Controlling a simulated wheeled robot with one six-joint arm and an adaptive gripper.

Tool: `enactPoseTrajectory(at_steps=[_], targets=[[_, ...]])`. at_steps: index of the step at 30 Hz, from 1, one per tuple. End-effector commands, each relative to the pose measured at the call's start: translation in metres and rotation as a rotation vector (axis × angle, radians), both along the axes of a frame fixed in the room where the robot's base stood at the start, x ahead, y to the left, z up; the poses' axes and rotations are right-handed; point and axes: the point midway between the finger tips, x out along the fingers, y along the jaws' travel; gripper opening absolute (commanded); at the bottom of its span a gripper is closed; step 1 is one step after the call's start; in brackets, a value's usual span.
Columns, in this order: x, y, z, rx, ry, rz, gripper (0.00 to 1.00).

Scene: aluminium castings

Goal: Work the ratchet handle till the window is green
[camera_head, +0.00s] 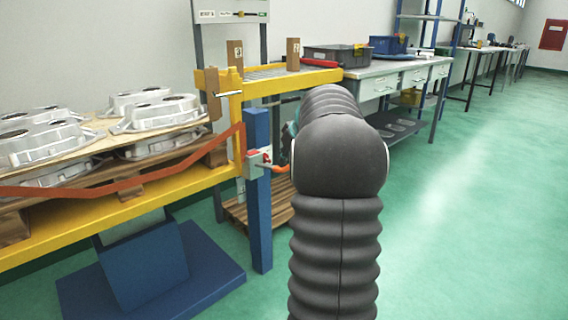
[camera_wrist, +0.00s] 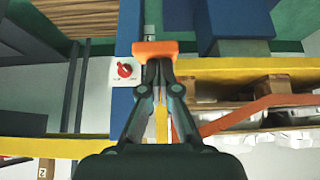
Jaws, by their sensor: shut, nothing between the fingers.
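The ratchet handle (camera_head: 279,169) is orange and sticks out from a small grey ratchet housing (camera_head: 254,166) on a blue post (camera_head: 258,215). In the wrist view the orange handle end (camera_wrist: 154,48) lies right at my fingertips. My gripper (camera_wrist: 158,64) is shut with nothing between its fingers; I cannot tell whether the tips touch the handle. A white plate with a red round part (camera_wrist: 124,69) sits on the left beside the handle; I see no green on it. An orange strap (camera_head: 120,188) runs from the post across the load. In the head view my arm hides most of the gripper.
Aluminium castings (camera_head: 155,111) lie on wooden boards on a yellow frame (camera_head: 120,218). A blue base (camera_head: 150,280) stands below. A bench (camera_head: 395,75) with boxes is behind. The green floor on the right is clear.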

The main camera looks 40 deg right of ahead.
Motion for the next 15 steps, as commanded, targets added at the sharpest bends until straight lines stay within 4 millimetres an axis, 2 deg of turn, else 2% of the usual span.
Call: enactPoseTrajectory(at_steps=[1, 15], targets=[[-0.001, -0.001, -0.012, 0.002, -0.02, -0.002, 0.0], [-0.008, -0.001, -0.054, 0.006, -0.054, -0.001, 0.0]])
